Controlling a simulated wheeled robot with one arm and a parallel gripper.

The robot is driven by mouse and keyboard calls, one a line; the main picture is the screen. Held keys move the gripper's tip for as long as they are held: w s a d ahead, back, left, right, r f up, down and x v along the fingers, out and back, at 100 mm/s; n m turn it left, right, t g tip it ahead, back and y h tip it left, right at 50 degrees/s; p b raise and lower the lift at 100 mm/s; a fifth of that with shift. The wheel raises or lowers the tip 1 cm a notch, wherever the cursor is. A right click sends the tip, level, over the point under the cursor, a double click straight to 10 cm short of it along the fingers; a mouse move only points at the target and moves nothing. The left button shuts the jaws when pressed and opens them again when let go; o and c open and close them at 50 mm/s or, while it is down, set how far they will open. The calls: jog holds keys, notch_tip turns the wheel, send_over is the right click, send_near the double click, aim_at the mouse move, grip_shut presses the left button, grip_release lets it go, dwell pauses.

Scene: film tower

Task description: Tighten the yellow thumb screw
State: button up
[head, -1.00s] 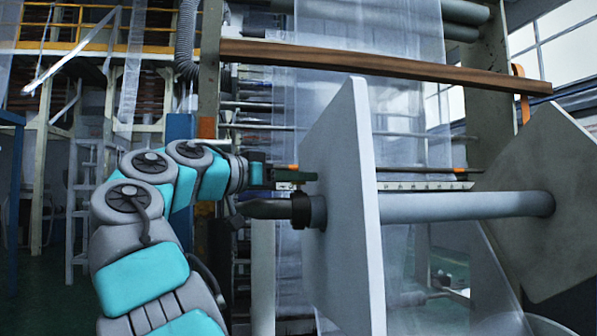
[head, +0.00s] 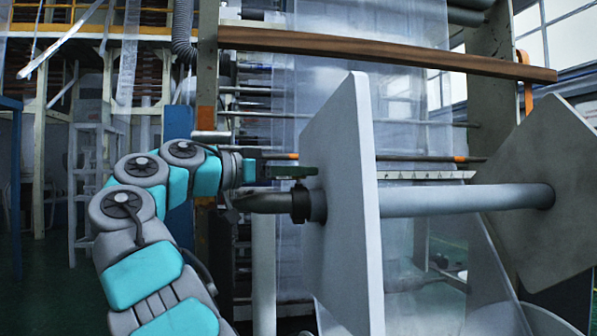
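My gripper (head: 291,172), with dark green fingers, reaches in from the left at the end of my teal and grey arm. It sits just above a black collar (head: 301,203) on a grey horizontal shaft (head: 460,201), close to the left face of a large pale plate (head: 340,190). The fingers are seen edge-on, so I cannot tell whether they are open or shut, or whether they touch anything. I cannot make out a yellow thumb screw; it may be hidden or too small to see.
The shaft's dark end (head: 262,202) sticks out left of the collar. A second tilted plate (head: 545,190) stands at the shaft's right end. A brown bar (head: 390,55) crosses above, in front of clear film (head: 385,110). Open floor (head: 45,265) lies at the left.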

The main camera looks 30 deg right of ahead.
jog(key=shift+o, duration=0.7)
jog(key=a, duration=0.3)
jog(key=a+p, duration=0.1)
jog(key=a, duration=0.1)
jog(key=shift+w+a, duration=0.2)
jog(key=shift+a, duration=0.2)
jog(key=shift+s+a, duration=0.1)
jog(key=shift+a, duration=0.85)
